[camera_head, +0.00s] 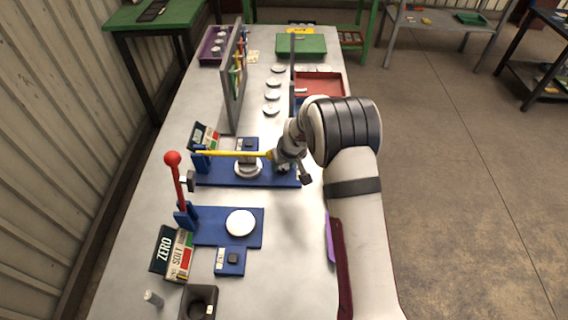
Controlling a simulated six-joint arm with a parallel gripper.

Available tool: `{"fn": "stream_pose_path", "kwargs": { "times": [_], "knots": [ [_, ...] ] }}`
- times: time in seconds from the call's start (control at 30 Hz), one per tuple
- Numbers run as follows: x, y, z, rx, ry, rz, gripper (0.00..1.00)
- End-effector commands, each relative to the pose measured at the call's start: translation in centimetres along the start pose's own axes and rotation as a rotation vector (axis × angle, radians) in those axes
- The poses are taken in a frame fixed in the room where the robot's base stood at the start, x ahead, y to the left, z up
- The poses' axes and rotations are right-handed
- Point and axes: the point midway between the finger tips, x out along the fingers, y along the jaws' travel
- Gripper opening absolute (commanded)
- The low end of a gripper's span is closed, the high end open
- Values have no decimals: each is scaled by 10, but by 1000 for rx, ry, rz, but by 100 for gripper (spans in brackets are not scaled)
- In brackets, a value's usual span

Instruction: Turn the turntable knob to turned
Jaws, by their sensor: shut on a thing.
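My gripper (279,160) is at the middle of the bench, at the right end of a long yellow lever (232,153). It is shut on that end, and the wrist hides the tip. The lever lies nearly level, running left to a blue bracket on a blue base plate (214,174). A pale round disc (243,175) with a grey block on it sits on this plate, under the lever. I cannot tell for certain which part is the turntable knob.
Nearer stands a similar blue station (254,238) with a white disc (240,223) and an upright red lever (177,178). Signs (171,253) stand at the left. A grey upright panel (232,95), several pale discs and a red tray (320,86) lie beyond.

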Motion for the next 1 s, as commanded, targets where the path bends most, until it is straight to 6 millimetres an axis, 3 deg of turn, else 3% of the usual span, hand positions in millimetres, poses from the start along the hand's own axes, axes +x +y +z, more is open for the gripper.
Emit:
{"fn": "stream_pose_path", "kwargs": {
  "times": [0.23,0.27,0.4,0.77,1.0],
  "knots": [
    [0,0,1,0,-3,0,0],
    [0,0,1,0,-3,-1,54],
    [0,0,1,0,-2,-1,78],
    [-6,0,0,-1,0,0,78],
    [-58,0,0,-1,3,1,78]
  ]
}}
